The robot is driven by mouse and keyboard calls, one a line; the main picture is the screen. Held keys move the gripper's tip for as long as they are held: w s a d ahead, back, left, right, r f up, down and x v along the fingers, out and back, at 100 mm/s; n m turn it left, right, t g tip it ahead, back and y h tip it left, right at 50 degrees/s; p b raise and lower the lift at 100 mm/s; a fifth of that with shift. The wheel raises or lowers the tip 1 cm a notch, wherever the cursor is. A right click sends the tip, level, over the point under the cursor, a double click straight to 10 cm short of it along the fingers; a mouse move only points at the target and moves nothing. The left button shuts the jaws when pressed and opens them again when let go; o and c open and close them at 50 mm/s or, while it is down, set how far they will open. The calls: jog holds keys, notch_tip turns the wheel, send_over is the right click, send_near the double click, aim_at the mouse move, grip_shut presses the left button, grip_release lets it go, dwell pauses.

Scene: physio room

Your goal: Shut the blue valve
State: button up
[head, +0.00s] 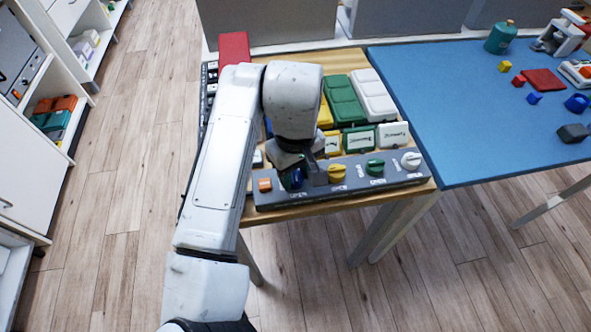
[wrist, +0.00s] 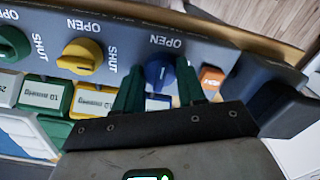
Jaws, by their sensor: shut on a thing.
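The blue valve (wrist: 160,72) is a round knob on a grey panel (wrist: 215,52), between my gripper's two green fingers. My gripper (wrist: 159,67) is shut on it, with one finger on each side. An OPEN label shows beside the knob in the wrist view; its SHUT label is not clearly visible, and I cannot tell exactly which way the knob points. In the head view, the blue valve (head: 292,179) is mostly hidden by my gripper (head: 303,177), at the left part of the panel (head: 315,193).
Beside the blue valve are a yellow valve (head: 337,172), a green valve (head: 375,167), a white valve (head: 410,160) and an orange block (head: 264,184). Coloured boxes, such as a green one (head: 343,100), lie behind the panel. A blue-topped table (head: 440,110) stands to the right.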

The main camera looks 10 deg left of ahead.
jog(key=shift+r+m+p, duration=0.1)
jog(key=shift+m+p, duration=0.2)
jog(key=shift+p, duration=0.15)
jog(key=m+p, duration=0.2)
jog(key=m, duration=0.1)
jog(key=m+p, duration=0.3)
jog(key=m, duration=0.2)
jog(key=m+p, duration=0.2)
jog(key=m, duration=0.2)
jog(key=shift+m, duration=0.4)
jog(key=m+p, duration=0.1)
jog(key=m, duration=0.3)
jog(key=shift+m, duration=0.3)
jog(key=o, duration=1.1)
jog(key=shift+c, duration=0.2)
